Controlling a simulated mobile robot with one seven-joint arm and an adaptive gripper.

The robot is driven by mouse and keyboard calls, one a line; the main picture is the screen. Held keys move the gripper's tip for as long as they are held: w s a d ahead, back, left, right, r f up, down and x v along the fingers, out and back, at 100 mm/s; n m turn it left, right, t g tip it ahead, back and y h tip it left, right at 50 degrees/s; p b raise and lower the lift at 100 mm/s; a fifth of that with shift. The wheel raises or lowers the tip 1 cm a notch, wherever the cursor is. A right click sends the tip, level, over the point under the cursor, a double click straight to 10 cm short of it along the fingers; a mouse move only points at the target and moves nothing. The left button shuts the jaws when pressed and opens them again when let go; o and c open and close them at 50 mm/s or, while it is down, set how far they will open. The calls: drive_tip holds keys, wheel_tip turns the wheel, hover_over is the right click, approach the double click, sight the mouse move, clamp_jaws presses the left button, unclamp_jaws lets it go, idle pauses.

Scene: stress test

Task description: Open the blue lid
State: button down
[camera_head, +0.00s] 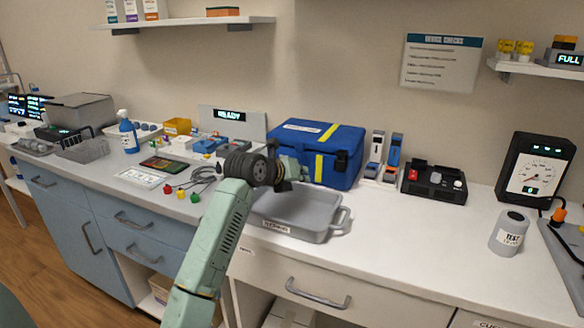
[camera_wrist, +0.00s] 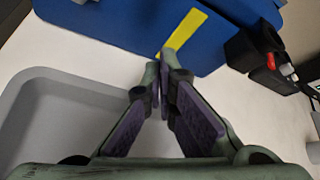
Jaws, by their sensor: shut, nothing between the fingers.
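A blue case (camera_head: 345,160) with yellow stripes stands on the counter against the wall. Its blue lid (camera_head: 303,131) lies closed on top. In the wrist view the blue case (camera_wrist: 110,30) fills the top, with one yellow stripe beyond my fingertips. My gripper (camera_head: 300,174) is shut and empty, low in front of the case's front face. It also shows in the wrist view (camera_wrist: 160,62). I cannot tell whether the fingertips touch the case.
A grey tray (camera_head: 322,236) lies in front of the case, under my gripper. Small upright devices (camera_head: 391,150) and a black switch box (camera_head: 432,187) stand right of the case. Cables (camera_head: 207,172) lie left of my arm. Counter between the switch box and grey canister (camera_head: 497,239) is clear.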

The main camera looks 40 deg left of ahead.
drive_tip(key=shift+x, duration=0.95)
drive_tip(key=r+p, duration=0.1)
drive_tip(key=a+r+p, duration=0.1)
drive_tip(key=shift+w+a+r, duration=0.1)
drive_tip(key=shift+w+r, duration=0.05)
drive_tip(key=shift+r, duration=0.15)
drive_tip(key=shift+a+r, duration=0.3)
drive_tip(key=shift+r, duration=0.2)
drive_tip(key=shift+r, duration=0.1)
